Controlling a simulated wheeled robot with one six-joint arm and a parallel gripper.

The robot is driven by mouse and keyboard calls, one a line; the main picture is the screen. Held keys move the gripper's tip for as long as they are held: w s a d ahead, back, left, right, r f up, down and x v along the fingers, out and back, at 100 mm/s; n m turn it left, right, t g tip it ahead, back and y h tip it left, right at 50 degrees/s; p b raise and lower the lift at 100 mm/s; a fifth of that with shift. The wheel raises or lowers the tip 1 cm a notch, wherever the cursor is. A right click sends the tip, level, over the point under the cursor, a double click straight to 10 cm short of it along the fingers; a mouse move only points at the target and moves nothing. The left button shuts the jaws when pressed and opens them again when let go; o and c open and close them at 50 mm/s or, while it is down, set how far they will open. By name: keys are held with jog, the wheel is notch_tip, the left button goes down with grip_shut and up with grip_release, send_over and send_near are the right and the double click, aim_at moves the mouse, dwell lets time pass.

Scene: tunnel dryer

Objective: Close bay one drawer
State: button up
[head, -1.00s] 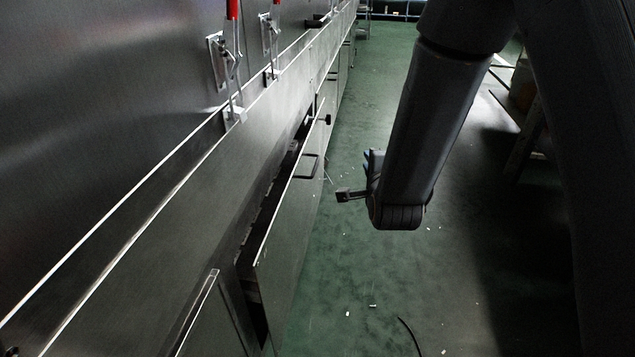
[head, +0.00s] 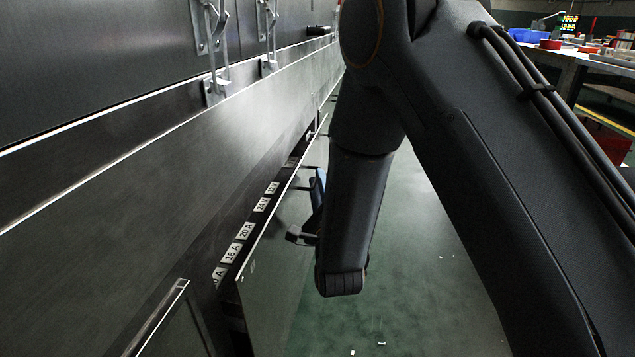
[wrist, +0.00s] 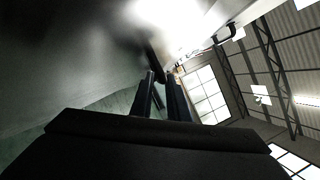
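The drawer (head: 272,282) stands partly open, its front panel standing out from the dark metal cabinet on the left. Labels such as 16 A and 20 A show in the gap behind its top edge. My gripper (head: 303,212) is beside the outer face of the drawer front, partly hidden by my arm. In the wrist view, the two dark fingers (wrist: 162,92) are apart with a narrow gap between them. A dark bar, likely the drawer handle (wrist: 157,68), shows near the fingertips; I cannot tell whether they touch it.
The long cabinet (head: 110,190) runs away along the left, with metal latches (head: 215,80) on its upper doors. A neighbouring panel (head: 165,325) is at lower left. Green floor (head: 425,300) lies open to the right. A workbench (head: 570,55) with a blue bin stands at the far right.

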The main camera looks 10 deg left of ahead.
jog(key=shift+b+x, duration=0.3)
jog(key=shift+x, duration=0.9)
grip_shut()
dwell(0.6)
